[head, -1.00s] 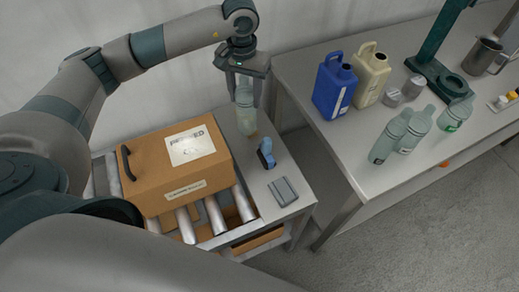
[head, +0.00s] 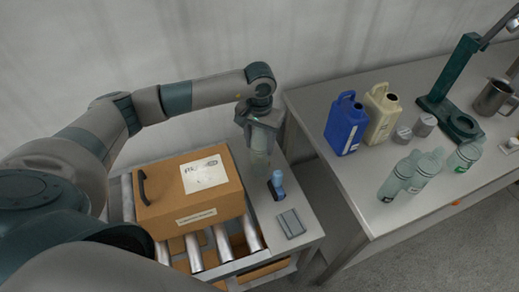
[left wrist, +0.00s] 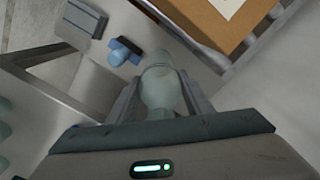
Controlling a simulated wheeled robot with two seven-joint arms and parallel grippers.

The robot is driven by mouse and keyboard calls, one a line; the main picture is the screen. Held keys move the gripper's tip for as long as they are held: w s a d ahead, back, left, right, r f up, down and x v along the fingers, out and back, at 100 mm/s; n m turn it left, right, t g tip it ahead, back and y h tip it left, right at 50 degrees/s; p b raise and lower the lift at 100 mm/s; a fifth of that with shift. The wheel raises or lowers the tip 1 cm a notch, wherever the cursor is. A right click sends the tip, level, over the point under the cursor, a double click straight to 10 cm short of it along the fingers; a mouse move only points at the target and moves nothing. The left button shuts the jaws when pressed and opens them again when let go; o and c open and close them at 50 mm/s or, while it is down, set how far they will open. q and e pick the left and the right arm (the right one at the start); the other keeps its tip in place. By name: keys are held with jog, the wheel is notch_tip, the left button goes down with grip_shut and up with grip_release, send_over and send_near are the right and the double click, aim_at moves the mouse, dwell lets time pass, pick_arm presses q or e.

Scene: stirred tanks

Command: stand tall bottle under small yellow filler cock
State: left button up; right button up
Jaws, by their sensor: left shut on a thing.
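My left gripper (head: 262,142) is above the narrow grey side top beside the cardboard box. It is shut on a pale green translucent bottle (head: 260,163), which hangs down between the fingers and is partly hidden by the gripper. The left wrist view shows this bottle (left wrist: 160,85) between the two fingers of the left gripper (left wrist: 158,95). I cannot tell whether its base touches the top below. Several similar bottles (head: 398,178) stand at the front of the right table. I see no small yellow filler cock in these frames. My right gripper is not in view.
The cardboard box (head: 170,205) sits on rollers left of the held bottle. A blue-handled tool (head: 278,184) and a grey block (head: 291,224) lie nearby. The right table (head: 320,105) holds a blue jug (head: 346,125), a cream jug (head: 382,112), a green stand (head: 440,100) and a metal mug (head: 492,97).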

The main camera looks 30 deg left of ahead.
pick_arm(q)
notch_tip(320, 180, down, 3)
jog(key=shift+f+p, duration=0.15)
jog(key=shift+p, duration=0.7)
jog(key=shift+f, duration=0.15)
jog(key=shift+f+b, duration=0.25)
jog(key=shift+b, duration=0.1)
jog(key=o, duration=1.3)
jog(key=shift+r, duration=0.15)
